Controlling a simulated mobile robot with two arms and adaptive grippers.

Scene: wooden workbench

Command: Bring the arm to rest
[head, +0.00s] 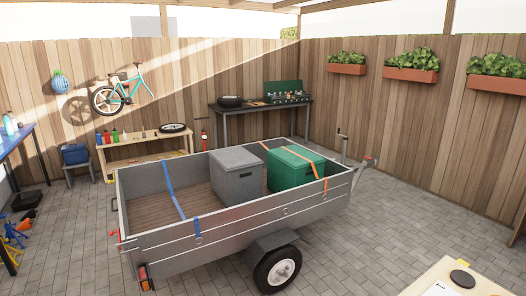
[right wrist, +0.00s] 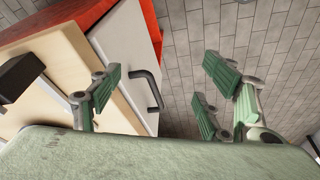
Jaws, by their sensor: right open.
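My right gripper (right wrist: 152,98) shows in the right wrist view. Its green-padded fingers stand wide apart, and nothing is between them. Paving lies beyond the fingers on the right, and a cabinet front is behind them on the left. Neither of my grippers shows in the head view, and my left gripper is in no view.
The cabinet has a white panel (right wrist: 128,50) with a dark handle (right wrist: 148,90). In the head view a grey trailer (head: 240,222) holds a grey box (head: 237,178) and a green box (head: 290,170). A light tabletop (head: 430,280) is at lower right. Paving (head: 400,215) right of the trailer is clear.

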